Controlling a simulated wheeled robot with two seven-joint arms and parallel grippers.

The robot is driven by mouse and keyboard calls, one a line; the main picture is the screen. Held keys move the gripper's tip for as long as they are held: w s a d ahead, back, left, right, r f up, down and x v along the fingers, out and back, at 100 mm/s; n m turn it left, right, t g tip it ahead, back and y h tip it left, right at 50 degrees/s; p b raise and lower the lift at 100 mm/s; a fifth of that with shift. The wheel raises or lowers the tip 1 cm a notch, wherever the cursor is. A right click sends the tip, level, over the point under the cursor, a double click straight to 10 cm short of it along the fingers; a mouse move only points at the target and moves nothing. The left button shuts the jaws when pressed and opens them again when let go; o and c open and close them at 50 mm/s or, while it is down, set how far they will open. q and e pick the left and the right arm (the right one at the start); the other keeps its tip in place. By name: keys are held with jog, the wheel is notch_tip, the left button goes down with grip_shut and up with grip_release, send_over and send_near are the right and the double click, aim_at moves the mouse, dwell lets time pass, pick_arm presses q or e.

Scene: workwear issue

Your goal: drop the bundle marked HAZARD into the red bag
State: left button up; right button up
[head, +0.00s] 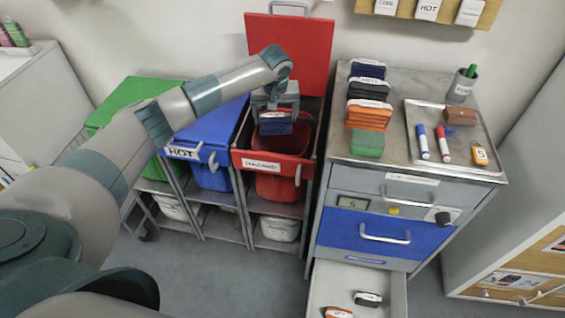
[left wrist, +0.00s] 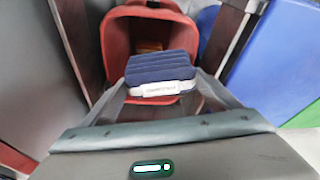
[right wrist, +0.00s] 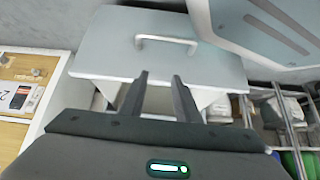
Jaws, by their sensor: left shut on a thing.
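A navy folded bundle (head: 276,124) with a white band is in my left gripper (head: 275,108), which is shut on it. In the left wrist view, the bundle (left wrist: 160,70) sits between the fingers; the print on its band is too small to read. It is held above the red bag (head: 278,183), which hangs in the red-fronted bin frame with its red lid (head: 290,50) raised. In the left wrist view the red bag (left wrist: 118,40) stands open behind the bundle, with something brownish inside. My right gripper (right wrist: 158,92) is open and empty, away from the bags.
A blue-lidded bin (head: 208,128) and a green-lidded bin (head: 130,105) stand left of the red one. Right of it, a cabinet (head: 345,175) bears navy, orange and green bundles (head: 369,115) and a tray (head: 470,163) with markers. Its lowest drawer (head: 335,275) is open.

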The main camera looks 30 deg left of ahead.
pick_arm(q)
jog(key=shift+f, duration=0.65)
jog(key=shift+f+b, duration=0.3)
jog(key=shift+f, duration=0.4)
pick_arm(e)
jog(key=shift+s+d+f+g, duration=0.4)
jog(key=shift+d+f+g, duration=0.05)
jog(key=shift+f+g, duration=0.05)
pick_arm(q)
jog(key=o, duration=1.1)
